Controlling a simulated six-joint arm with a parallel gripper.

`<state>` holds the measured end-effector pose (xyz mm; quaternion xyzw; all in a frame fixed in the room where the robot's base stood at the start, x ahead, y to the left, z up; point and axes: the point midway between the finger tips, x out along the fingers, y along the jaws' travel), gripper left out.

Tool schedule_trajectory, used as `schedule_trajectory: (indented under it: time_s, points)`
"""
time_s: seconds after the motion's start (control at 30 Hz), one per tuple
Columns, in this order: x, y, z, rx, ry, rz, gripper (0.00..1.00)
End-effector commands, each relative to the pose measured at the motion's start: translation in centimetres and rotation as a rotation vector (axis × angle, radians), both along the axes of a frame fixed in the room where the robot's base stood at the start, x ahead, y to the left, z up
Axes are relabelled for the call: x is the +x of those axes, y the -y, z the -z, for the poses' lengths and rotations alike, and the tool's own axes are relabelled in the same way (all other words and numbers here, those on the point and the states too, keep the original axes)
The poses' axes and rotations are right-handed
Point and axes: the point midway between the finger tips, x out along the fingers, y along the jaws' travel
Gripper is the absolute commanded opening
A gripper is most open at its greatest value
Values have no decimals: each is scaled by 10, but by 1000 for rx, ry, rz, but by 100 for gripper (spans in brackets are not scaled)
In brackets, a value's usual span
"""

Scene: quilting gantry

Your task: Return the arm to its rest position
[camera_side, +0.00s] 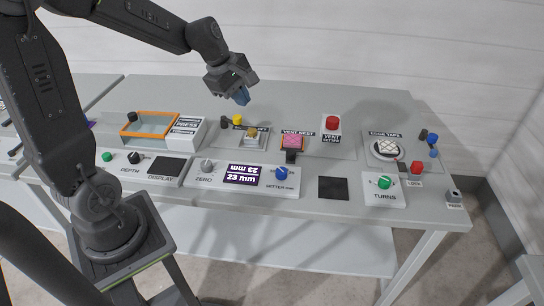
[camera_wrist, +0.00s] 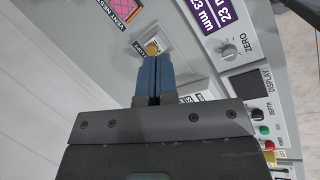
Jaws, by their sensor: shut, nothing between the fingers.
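My gripper (camera_side: 242,97) hangs above the back middle of the grey bench in the side view, well clear of the surface. Its blue fingers are together and empty. In the wrist view my gripper (camera_wrist: 153,62) points over the bench with the two blue fingers closed side by side. My arm reaches in from the upper left, raised over the bench. The fingertips overlap a small yellow part in the wrist view, but the side view shows a gap between my gripper and everything on the bench.
On the bench (camera_side: 300,100) stand an orange-framed tray (camera_side: 126,139), a pink pad (camera_side: 292,142), a red vent button (camera_side: 332,123) and a round white quilted disc (camera_side: 387,149). A purple display (camera_side: 243,174) reads 23 mm. The air around my gripper is free.

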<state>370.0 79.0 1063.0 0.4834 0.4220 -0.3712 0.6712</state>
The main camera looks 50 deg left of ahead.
Motion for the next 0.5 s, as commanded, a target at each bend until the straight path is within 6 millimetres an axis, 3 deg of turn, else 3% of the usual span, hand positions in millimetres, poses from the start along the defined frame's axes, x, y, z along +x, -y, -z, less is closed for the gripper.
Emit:
schedule_trajectory:
  time_s: [0.03,0.2,0.33,0.5]
  points:
    - [-13,23,-16,75,27,170,0]
    - [-66,80,-45,332,89,725,0]
    - [-108,108,-57,531,129,1111,0]
    - [-149,124,-60,733,157,1469,0]
